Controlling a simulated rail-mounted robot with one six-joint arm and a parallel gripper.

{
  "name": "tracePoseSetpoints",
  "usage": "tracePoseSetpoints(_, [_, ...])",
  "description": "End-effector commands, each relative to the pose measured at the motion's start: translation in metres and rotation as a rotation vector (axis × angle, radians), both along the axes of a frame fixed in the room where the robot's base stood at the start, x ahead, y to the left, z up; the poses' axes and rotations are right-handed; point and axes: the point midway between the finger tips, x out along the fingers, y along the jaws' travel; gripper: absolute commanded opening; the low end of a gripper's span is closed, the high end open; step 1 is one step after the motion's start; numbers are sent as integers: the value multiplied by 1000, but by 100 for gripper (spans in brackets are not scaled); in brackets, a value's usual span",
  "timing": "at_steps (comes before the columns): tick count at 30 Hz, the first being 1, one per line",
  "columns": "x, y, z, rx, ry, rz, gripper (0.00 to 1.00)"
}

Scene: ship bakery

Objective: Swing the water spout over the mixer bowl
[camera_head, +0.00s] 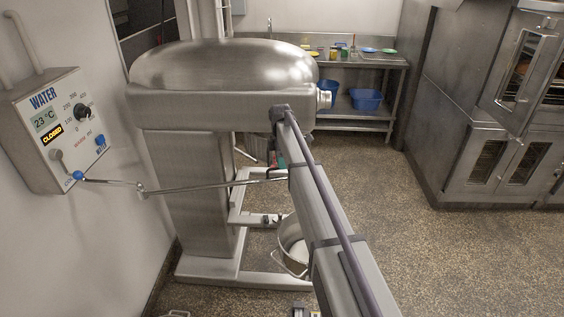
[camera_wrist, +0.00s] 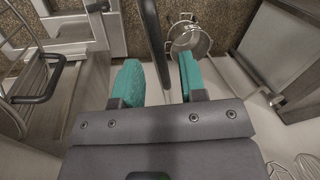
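The water spout (camera_head: 205,186) is a thin metal pipe reaching right from the white water panel (camera_head: 62,130) on the left wall. Its far end passes behind my arm. The mixer bowl (camera_head: 291,246) is a steel bowl low by the mixer's base, partly hidden by my arm; it also shows in the wrist view (camera_wrist: 190,40). In the wrist view my gripper (camera_wrist: 160,75) is open, with teal fingers apart. A dark bar (camera_wrist: 153,40), perhaps the spout, runs between the fingers with gaps on both sides. In the head view the gripper is mostly hidden.
The large steel mixer (camera_head: 222,75) stands in the middle left, its head above the spout. A steel bench (camera_head: 350,62) with blue tubs is at the back. Steel ovens (camera_head: 490,120) stand at the right. The floor (camera_head: 440,255) at the right is clear.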

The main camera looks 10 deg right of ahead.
Motion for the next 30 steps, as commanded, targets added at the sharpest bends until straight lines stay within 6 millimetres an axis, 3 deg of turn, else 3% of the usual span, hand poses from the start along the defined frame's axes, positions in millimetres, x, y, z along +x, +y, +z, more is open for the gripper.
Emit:
tracePoseSetpoints(1, [2,0,18,0,0,0,38])
tracePoseSetpoints(6, [10,-1,61,0,0,0,38])
tracePoseSetpoints(12, [18,-1,97,0,0,1,38])
tracePoseSetpoints(24, [19,-1,95,-5,0,-26,38])
tracePoseSetpoints(28, [15,-1,95,-49,-18,-257,38])
tracePoseSetpoints(29, [5,0,95,-66,-26,-346,38])
tracePoseSetpoints(30, [-20,2,93,-88,-40,-485,38])
